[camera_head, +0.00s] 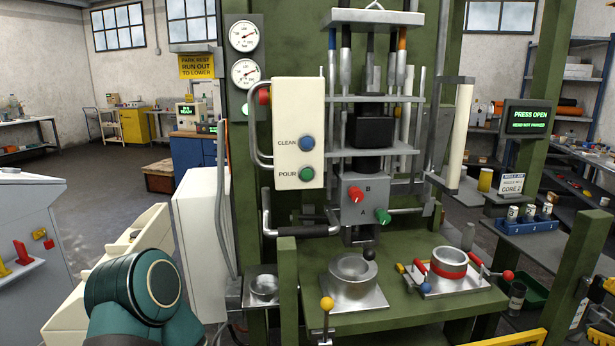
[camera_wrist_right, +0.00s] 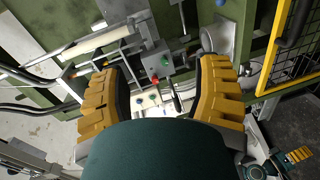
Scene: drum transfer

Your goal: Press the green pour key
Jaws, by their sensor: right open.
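The green pour key (camera_head: 306,174) is a round green button beside the word POUR on a cream panel (camera_head: 290,110) on the green press. A blue key (camera_head: 307,143) marked CLEAN sits above it. In the head view both keys are unobstructed. My right gripper (camera_wrist_right: 157,75) shows in the right wrist view, its two yellow-padded fingers wide apart with nothing between them. Small blue and green spots on a pale face show between the fingers there, partly hidden by my wrist.
A grey box with a red knob (camera_head: 355,194) and a green knob (camera_head: 383,216) sits right of the panel. Below are a steel cup (camera_head: 353,290) and a red-banded ring (camera_head: 448,263). A display (camera_head: 528,118) reads PRESS OPEN.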

